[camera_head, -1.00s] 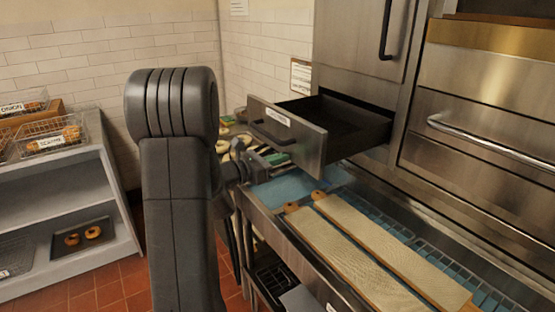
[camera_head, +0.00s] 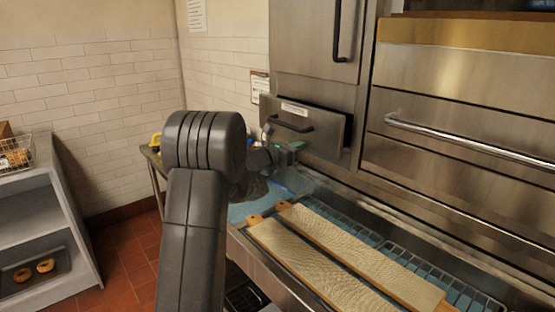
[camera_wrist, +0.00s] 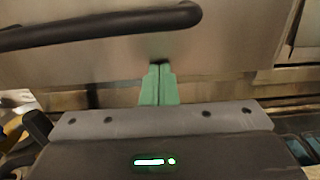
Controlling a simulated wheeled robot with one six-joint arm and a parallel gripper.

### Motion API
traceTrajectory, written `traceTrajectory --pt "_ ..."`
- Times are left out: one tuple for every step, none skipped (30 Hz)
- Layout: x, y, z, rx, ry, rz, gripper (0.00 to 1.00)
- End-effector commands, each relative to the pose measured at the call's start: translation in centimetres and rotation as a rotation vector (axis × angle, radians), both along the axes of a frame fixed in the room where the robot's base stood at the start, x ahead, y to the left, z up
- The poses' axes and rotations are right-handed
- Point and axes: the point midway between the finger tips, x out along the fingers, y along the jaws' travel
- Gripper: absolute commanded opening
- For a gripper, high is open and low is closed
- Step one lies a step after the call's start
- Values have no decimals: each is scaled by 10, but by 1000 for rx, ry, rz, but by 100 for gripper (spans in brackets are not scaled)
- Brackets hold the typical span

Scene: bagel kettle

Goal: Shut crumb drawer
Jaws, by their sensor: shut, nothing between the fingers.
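The crumb drawer (camera_head: 318,126) is a steel drawer with a dark bar handle and a white label, set low in the tall steel cabinet. It stands out only slightly, with a dark gap showing along its right side. My gripper (camera_head: 294,146) is at the lower part of the drawer front, partly hidden by my arm. In the wrist view the green fingertips (camera_wrist: 159,84) are shut together with nothing between them, at or very near the lower edge of the drawer front (camera_wrist: 100,66). The dark handle (camera_wrist: 100,27) runs above them.
Below the drawer is a steel trough with a blue bottom and rack, and two long cloth-covered boards (camera_head: 330,262) lie across it. An oven with a long bar handle (camera_head: 470,143) is on the right. A grey shelf (camera_head: 40,225) with bagels stands at left.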

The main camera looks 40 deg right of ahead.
Motion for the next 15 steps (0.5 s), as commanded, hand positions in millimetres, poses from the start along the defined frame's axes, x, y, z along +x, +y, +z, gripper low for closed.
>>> traceTrajectory --pt "0 -13 -2 0 0 -2 0" --pt "1 -20 -2 0 0 -2 0" --pt "1 -27 -1 0 -1 -2 0" --pt "2 -33 -1 0 -1 -2 0" --pt "3 -37 -1 0 0 -1 0" --pt "3 -43 -1 0 0 -1 0" --pt "4 -46 -1 1 0 -1 0" --pt "4 -49 0 0 -1 -1 0" --pt "4 -53 0 1 -1 -1 0" --pt "4 -55 -1 1 -1 -1 0" --pt "4 -57 -1 1 -1 -1 0" --pt "5 -59 0 1 0 -1 0" --pt "5 -61 0 1 0 -1 0" --pt "5 -61 0 0 0 -1 0" --pt "5 -62 1 0 0 -1 0"
